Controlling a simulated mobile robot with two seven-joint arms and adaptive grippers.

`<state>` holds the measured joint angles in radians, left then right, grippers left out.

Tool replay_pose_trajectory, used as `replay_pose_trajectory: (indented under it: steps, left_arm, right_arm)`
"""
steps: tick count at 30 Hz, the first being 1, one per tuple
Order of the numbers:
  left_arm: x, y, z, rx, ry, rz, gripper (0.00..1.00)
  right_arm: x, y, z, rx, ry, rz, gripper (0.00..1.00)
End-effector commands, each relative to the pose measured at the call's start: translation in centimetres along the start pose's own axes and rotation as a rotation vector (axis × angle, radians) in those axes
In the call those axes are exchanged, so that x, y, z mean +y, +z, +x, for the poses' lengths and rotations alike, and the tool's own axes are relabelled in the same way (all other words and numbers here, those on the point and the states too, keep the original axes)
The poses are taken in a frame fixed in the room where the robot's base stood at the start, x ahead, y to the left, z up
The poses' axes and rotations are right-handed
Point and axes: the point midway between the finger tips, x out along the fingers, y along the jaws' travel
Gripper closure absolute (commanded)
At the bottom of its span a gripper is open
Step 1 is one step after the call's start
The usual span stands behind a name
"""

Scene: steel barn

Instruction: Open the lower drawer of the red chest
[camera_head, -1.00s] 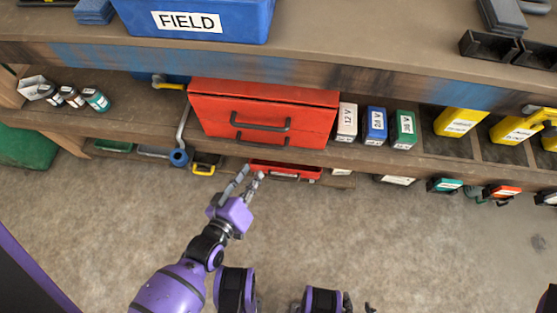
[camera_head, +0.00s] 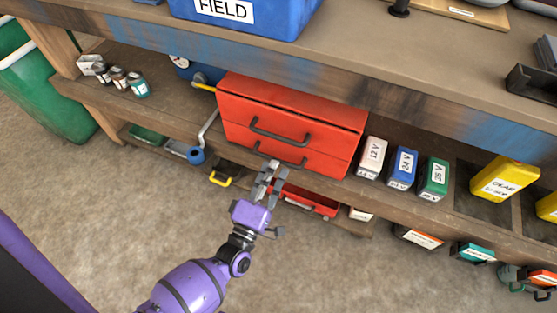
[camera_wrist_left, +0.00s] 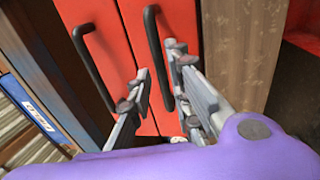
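The red chest (camera_head: 325,110) stands on the shelf under the workbench in the head view. Its lower drawer (camera_head: 324,161) looks shut, with a dark bar handle (camera_head: 283,151) below the upper drawer's handle (camera_head: 279,133). My left gripper (camera_head: 273,168) is open and empty just in front of the lower handle. In the left wrist view the picture is turned, so the drawers stand side by side. There the lower handle (camera_wrist_left: 156,45) lies between the open fingers (camera_wrist_left: 163,85), near the tips; contact is unclear. The upper handle (camera_wrist_left: 95,75) is outside them. My right gripper is not in view.
A blue FIELD bin (camera_head: 250,15) stands on the workbench above. Labelled boxes, including a 12 V box (camera_head: 372,157), stand right of the chest. A red tray (camera_head: 310,201) and yellow-handled item (camera_head: 221,180) are low under the shelf. The floor in front is open.

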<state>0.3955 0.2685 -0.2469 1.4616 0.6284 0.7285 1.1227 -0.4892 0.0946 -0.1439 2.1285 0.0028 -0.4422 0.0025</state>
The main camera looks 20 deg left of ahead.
Motion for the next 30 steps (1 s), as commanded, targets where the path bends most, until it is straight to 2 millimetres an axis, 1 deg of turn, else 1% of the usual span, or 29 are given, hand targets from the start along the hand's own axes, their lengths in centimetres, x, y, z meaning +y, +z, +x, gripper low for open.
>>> replay_pose_trajectory:
  steps: [1, 3, 6, 9, 17, 18, 22, 30]
  left_arm:
    - [0.0, 0.1, 0.9, -0.001, 0.0, 0.0, 0.81]
    - [-0.1, 0.0, 1.9, 0.0, 0.0, 0.0, 0.81]
    - [-0.1, 0.0, 3.0, 0.0, -0.001, 0.0, 0.81]
    - [-0.1, 0.0, 3.6, 0.0, -0.002, 0.0, 0.81]
    - [-0.1, 0.0, 3.8, -0.001, -0.003, 0.001, 0.81]
    - [-0.1, 0.0, 3.8, -0.001, -0.003, 0.001, 0.83]
    - [-0.1, 0.0, 3.8, -0.001, -0.003, 0.002, 1.0]
    - [-0.1, 0.0, 3.8, -0.001, -0.003, 0.002, 1.0]
  right_arm:
    - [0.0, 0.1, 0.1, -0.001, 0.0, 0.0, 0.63]
    - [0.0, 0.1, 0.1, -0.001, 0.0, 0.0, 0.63]
    - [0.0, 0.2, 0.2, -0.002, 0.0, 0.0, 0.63]
    - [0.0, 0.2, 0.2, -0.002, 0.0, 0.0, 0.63]
    - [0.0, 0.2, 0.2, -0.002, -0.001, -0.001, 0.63]
    - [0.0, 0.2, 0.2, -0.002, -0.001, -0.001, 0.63]
    - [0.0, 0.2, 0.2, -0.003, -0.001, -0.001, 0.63]
    - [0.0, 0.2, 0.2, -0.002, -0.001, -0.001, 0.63]
